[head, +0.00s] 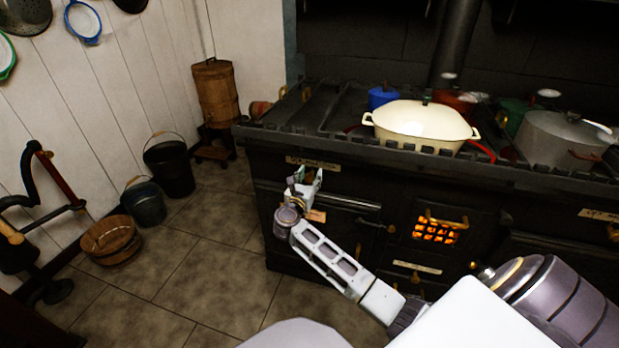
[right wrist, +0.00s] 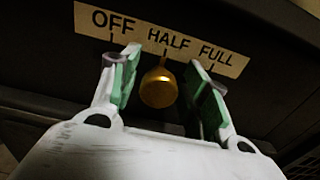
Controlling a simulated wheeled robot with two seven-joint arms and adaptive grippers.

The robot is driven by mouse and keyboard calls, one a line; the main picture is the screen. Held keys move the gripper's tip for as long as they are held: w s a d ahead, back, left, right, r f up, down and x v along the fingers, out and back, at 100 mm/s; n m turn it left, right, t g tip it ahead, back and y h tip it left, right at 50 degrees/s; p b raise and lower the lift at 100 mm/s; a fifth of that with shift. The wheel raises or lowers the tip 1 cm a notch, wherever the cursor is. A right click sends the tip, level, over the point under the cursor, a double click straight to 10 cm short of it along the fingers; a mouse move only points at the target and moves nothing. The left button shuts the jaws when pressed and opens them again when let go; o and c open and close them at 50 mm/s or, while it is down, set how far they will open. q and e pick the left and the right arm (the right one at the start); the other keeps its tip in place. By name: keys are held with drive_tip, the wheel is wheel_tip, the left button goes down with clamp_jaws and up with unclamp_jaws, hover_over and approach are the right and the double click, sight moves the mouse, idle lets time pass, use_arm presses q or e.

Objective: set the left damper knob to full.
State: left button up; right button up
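The left damper knob (right wrist: 159,88) is a round brass knob below a plate (right wrist: 160,38) marked OFF, HALF and FULL. Its narrow top end points up toward the HALF mark. My right gripper (right wrist: 163,78) is open, with one green-padded finger on each side of the knob. I see a gap on both sides, and I cannot tell how deep the fingers reach. In the head view my right gripper (head: 306,180) is at the stove's left front, just under the plate (head: 313,163), and hides the knob. My left gripper is not in view.
The black stove (head: 330,225) bears a cream pot (head: 423,122) and other cookware. A firebox (head: 436,232) glows right of my right arm. Another label (head: 603,215) is at the far right. Buckets (head: 170,168) stand at the left wall; the tiled floor (head: 195,275) between is clear.

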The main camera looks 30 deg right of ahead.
sight(330, 174)
clamp_jaws()
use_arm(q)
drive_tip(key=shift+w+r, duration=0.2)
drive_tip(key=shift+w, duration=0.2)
use_arm(e)
drive_tip(key=shift+s, duration=0.1)
drive_tip(key=shift+s+d+p, duration=0.3)
drive_tip(key=shift+s+d, duration=0.15)
drive_tip(key=shift+s, duration=0.1)
drive_tip(key=s+d+p, duration=0.1)
drive_tip(key=s+d, duration=0.2)
drive_tip(key=shift+s, duration=0.2)
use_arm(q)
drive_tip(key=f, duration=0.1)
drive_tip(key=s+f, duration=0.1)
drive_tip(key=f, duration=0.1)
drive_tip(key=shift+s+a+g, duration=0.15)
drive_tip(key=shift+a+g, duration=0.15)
use_arm(e)
drive_tip(key=shift+s+d+f, duration=0.1)
